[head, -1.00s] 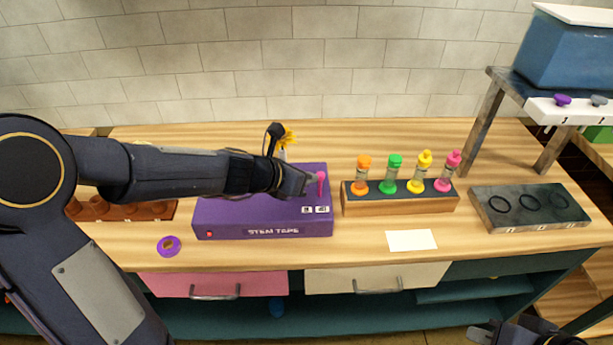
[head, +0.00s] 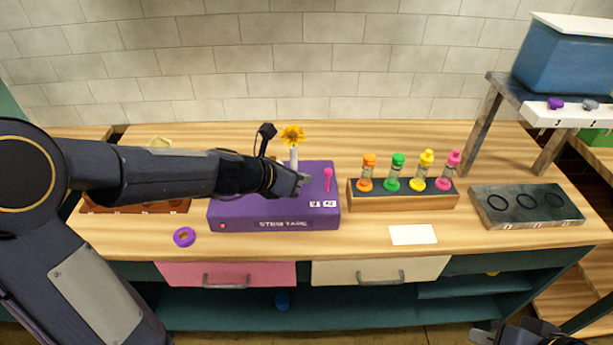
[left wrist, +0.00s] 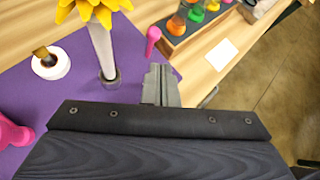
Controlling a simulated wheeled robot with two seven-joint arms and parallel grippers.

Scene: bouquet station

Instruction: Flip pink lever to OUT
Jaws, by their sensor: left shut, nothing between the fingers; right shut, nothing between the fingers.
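The pink lever (head: 328,176) stands up from the right part of the top of the purple stem tape box (head: 270,224). It also shows in the left wrist view (left wrist: 152,40), beyond my fingertips. Two small pale labels (head: 323,204) sit in front of the lever; I cannot read them. My left gripper (head: 304,181) is shut and empty, low over the box, just left of the lever with a small gap. Its shut fingers show in the left wrist view (left wrist: 161,86). My right gripper (head: 484,334) is shut, at the bottom right, far from the box.
A yellow flower (head: 292,137) stands in a pale tube on the box, behind my left gripper. A wooden rack (head: 400,200) with several coloured-cap vials is right of the box. A purple tape roll (head: 184,237) and a white card (head: 413,235) lie in front.

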